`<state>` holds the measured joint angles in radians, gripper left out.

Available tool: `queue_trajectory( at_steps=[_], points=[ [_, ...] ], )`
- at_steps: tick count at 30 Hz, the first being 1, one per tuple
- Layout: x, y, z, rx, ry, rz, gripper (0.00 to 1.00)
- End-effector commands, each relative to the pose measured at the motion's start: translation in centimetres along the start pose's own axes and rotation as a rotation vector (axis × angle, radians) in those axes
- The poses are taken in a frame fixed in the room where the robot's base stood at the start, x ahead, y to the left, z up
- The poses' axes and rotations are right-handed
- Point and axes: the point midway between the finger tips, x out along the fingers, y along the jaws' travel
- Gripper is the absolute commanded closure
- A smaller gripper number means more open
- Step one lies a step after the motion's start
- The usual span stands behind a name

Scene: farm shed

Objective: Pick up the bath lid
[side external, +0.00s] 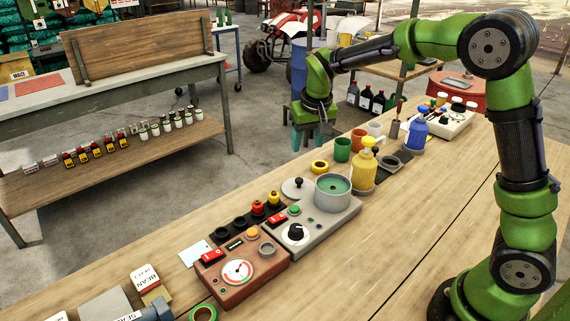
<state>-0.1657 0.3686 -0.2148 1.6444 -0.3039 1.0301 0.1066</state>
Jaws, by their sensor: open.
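The bath lid (298,188) is a flat grey disc with a black knob. It lies beside the bath (332,200), a round grey pot with green liquid, on its left. The bath stands uncovered on a grey unit (318,226) with a black dial and a red switch. My gripper (308,139) is open and points down, above and behind the lid in the picture, apart from it. No object shows between its fingers.
A yellow ring (319,167) and a green cup (342,150) lie near the lid. A yellow bottle (364,168) stands right of the bath. A black rack (250,222) with small jars and a brown dial box (240,272) are in front. The table's right front is clear.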

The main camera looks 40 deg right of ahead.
Motion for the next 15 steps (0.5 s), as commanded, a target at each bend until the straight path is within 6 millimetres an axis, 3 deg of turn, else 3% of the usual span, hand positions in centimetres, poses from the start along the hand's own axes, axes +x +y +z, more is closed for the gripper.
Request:
queue_trajectory(
  at_steps=[9, 15],
  points=[
    [7.1, 0.1, 0.2, 0.000, -0.007, 0.002, 0.46],
    [9.9, 0.1, 0.1, 0.000, -0.004, 0.000, 0.46]
  ],
)
